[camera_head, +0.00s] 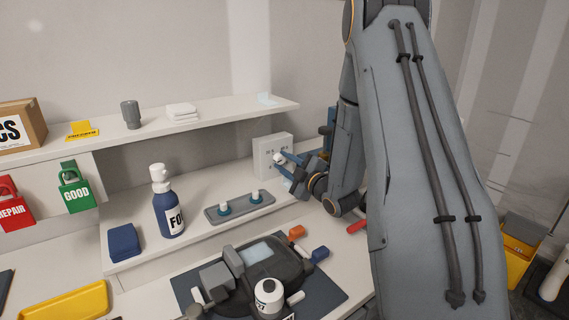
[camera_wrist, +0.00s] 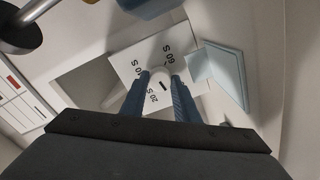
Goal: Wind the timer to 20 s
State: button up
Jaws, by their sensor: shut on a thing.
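The timer (camera_head: 268,147) is a white upright box at the back right of the bench, under the shelf. In the wrist view its white face (camera_wrist: 125,60) carries printed marks, including 60 S and 20 S; another mark is partly hidden. My gripper (camera_head: 281,162) reaches it from the right. Its two blue-grey fingers (camera_wrist: 160,84) are shut on the timer's round white knob (camera_wrist: 158,76), one finger on each side. A short dark line shows on the knob, between the fingers; I cannot tell exactly which mark it points to.
A shelf (camera_head: 215,111) runs above the timer. A grey tray with two white-topped pieces (camera_head: 240,209) and a blue bottle (camera_head: 170,212) stand to the left. A dark machine (camera_head: 262,262) sits in front. A pale blue plate (camera_wrist: 222,72) is beside the timer's face.

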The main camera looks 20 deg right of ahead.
dwell(0.3)
jog(key=o, duration=1)
jog(key=s+b, duration=0.1)
jog(key=s, duration=0.2)
jog(key=s+d+b, duration=0.1)
jog(key=s, duration=0.2)
jog(key=shift+s+d+f, duration=0.1)
jog(key=shift+s+d, duration=0.1)
jog(key=shift+s, duration=0.1)
jog(key=shift+s+b, duration=0.35)
jog(key=shift+s, duration=0.25)
